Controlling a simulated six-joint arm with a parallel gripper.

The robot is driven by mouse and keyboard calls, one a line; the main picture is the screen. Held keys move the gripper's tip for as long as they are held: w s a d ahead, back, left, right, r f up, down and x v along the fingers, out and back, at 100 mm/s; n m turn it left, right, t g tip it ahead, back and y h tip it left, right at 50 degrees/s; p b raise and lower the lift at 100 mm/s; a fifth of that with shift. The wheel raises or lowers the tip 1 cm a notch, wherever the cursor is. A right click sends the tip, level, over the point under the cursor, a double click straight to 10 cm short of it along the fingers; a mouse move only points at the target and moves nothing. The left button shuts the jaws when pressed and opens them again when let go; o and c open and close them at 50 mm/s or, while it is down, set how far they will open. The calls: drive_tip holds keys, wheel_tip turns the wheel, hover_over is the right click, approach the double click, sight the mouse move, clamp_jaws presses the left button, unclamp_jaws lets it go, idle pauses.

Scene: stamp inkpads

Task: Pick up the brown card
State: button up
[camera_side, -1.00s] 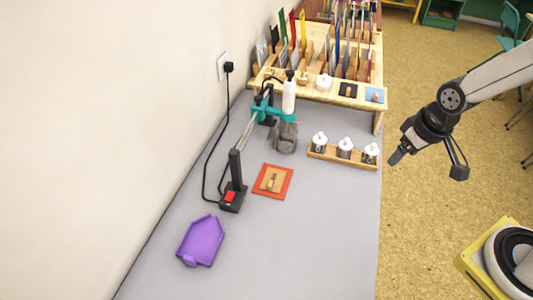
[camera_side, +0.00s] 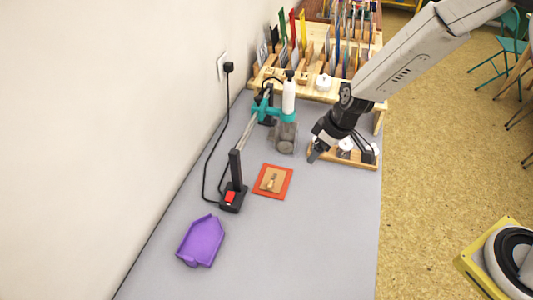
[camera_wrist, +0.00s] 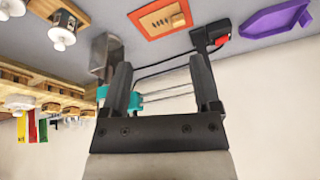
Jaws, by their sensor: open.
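The brown card (camera_side: 265,185) lies flat on an orange-red mat (camera_side: 257,193) on the grey table, with a small wooden piece on top of it. In the wrist view the card (camera_wrist: 152,22) and the orange mat (camera_wrist: 137,17) show near the top edge, beyond the fingertips. My gripper (camera_side: 314,156) hangs above the table to the right of the card and beyond it, in front of the bottle rack, apart from the card. In the wrist view my gripper (camera_wrist: 160,70) has its two fingers spread with nothing between them.
A black lamp-like stand with a red switch (camera_side: 231,197) and a purple tray (camera_side: 202,240) stand to the left. The table's front right is clear.

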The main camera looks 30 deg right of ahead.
sight(271, 183)
drive_tip(key=w+a+f+n, duration=0.1)
drive_tip(key=w+a+f, duration=0.1)
drive_tip(key=f, duration=0.1)
drive_tip(key=w+a+f+n, duration=0.1)
drive_tip(key=a+f, duration=0.1)
drive_tip(key=f, duration=0.1)
drive_tip(key=w+a+f+n, duration=0.1)
drive_tip(key=w+a+f, duration=0.1)
drive_tip(key=a+f, duration=0.1)
drive_tip(key=shift+w+f+y, duration=0.3)
drive_tip(key=shift+y, duration=0.1)
drive_tip(key=shift+a+f, duration=0.1)
drive_tip(key=shift+x, duration=1.2)
drive_tip(key=shift+x, duration=2.55)
drive_tip(key=shift+c, duration=0.2)
drive_tip(key=c, duration=1)
